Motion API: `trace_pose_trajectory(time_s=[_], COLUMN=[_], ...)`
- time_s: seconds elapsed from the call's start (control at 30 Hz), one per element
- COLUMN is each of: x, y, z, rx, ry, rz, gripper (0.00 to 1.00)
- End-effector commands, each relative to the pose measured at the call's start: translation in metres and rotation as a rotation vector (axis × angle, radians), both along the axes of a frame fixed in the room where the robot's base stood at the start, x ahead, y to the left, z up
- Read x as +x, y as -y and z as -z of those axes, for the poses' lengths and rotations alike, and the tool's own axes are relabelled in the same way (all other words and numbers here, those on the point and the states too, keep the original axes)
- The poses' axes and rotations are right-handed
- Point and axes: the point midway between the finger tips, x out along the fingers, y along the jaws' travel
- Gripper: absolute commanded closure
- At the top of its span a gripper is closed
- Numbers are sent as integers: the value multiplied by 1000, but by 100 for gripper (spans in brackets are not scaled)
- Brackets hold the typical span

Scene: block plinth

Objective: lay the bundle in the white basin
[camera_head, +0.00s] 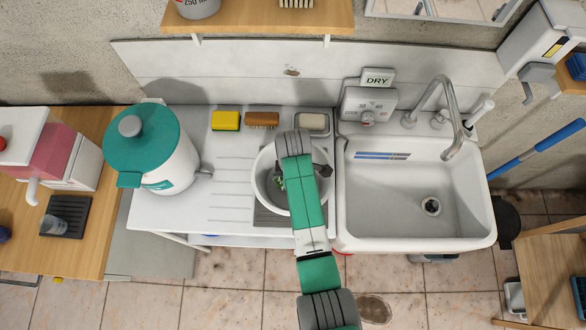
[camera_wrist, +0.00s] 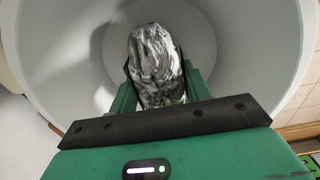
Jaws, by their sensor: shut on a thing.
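The white basin (camera_head: 259,185) is a round tub on the ribbed drainer left of the sink; its pale wall (camera_wrist: 55,60) surrounds the wrist view. The bundle (camera_wrist: 154,62) is a crumpled, silvery-grey and black patterned pack. My gripper (camera_wrist: 157,82) is shut on it, with a finger on each side. The bundle is over or inside the basin's mouth; I cannot tell whether it touches the bottom. In the head view my arm hides most of the bundle and part of the basin.
A square sink (camera_head: 400,200) with a tap (camera_head: 448,110) adjoins on the right. A teal-lidded urn (camera_head: 170,160) stands on the left. A yellow sponge (camera_head: 226,121), a brush (camera_head: 262,119) and a soap dish (camera_head: 313,123) lie behind the basin. The drainer between urn and basin is clear.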

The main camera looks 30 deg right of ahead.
Motion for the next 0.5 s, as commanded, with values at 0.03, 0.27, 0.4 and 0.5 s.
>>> trace_pose_trajectory(time_s=[0.03, 0.27, 0.4, 0.5], x=[0, 1, 0, 0], y=[0, 0, 0, 0], z=[6, 10, 13, 13], rx=[0, -1, 0, 0], ry=[-1, 2, 1, 1], rz=[0, 0, 0, 0], gripper=[78, 78, 78, 38])
